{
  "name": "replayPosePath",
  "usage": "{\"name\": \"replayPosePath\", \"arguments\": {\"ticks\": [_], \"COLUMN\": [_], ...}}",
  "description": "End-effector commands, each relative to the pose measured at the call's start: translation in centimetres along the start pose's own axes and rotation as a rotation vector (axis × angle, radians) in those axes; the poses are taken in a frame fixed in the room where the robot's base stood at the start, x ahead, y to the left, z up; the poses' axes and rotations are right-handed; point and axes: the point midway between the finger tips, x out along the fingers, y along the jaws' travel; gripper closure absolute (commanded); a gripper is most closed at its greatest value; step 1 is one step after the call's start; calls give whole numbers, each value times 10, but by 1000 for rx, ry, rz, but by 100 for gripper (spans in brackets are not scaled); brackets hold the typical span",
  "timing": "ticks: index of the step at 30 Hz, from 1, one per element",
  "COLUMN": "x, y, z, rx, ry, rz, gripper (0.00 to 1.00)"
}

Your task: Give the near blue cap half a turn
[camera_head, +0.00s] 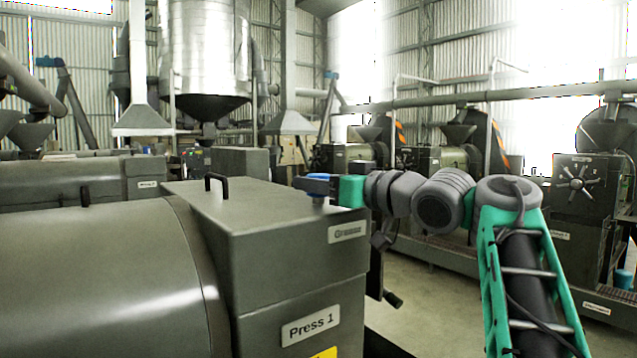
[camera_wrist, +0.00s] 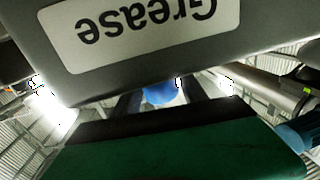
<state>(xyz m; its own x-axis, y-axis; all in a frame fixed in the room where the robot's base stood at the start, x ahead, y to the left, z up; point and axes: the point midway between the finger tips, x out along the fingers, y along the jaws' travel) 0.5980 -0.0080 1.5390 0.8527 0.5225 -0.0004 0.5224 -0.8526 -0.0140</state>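The near blue cap (camera_head: 317,197) stands on top of the grey Press 1 housing, close to the edge above the "Grease" label. In the wrist view, which is upside down, the round blue cap (camera_wrist: 160,94) sits between the two dark fingers. My gripper (camera_head: 318,182) reaches in level from the right, its green body just right of the cap. In the wrist view my gripper (camera_wrist: 162,98) has its fingers apart, one on each side of the cap. A thin light gap shows by the right finger; contact on the left side is unclear. The cap's lower part is partly hidden.
The Grease-labelled housing (camera_head: 285,245) fills the middle, with a black handle (camera_head: 215,180) standing on its top left of the cap. A dark crank (camera_head: 392,298) sticks out at its right side. Open floor and a row of presses (camera_head: 440,170) lie beyond to the right.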

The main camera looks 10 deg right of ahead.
Motion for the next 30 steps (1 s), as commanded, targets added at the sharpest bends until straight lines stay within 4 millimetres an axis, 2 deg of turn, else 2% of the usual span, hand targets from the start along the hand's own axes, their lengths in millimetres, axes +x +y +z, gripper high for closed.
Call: {"name": "replayPosePath", "arguments": {"ticks": [2, 17, 30], "x": [0, 0, 0], "y": [0, 0, -2], "z": [0, 0, 4], "rx": [0, 0, -3], "ry": [0, 0, 4], "rz": [0, 1, 88], "gripper": [58, 99, 100]}}
